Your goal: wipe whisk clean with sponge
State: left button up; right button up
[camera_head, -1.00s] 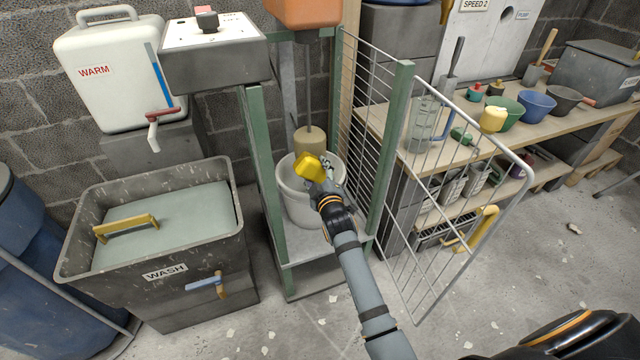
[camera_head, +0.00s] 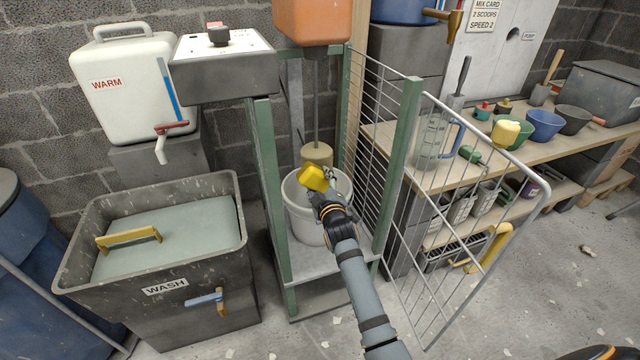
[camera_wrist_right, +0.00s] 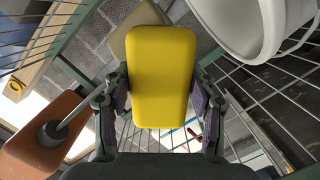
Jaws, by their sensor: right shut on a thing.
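The sponge also shows between the fingers in the right wrist view (camera_wrist_right: 162,75). A beige, caked whisk head (camera_head: 316,153) hangs on a grey shaft below an orange motor housing (camera_head: 312,22), inside a green frame. In the right wrist view the beige head (camera_wrist_right: 140,30) is partly hidden behind the sponge. I cannot tell whether they touch. My left gripper is not in view.
The frame's wire gate (camera_head: 480,240) stands open on the right, and a green post (camera_head: 400,160) is close to my right arm. A grey wash tub (camera_head: 160,270) stands left. A bench (camera_head: 395,140) with bowls and a jug is behind the gate.

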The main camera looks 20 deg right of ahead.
jog(key=shift+w+b, duration=0.3)
jog(key=shift+w, duration=0.65)
jog(key=shift+d, duration=0.1)
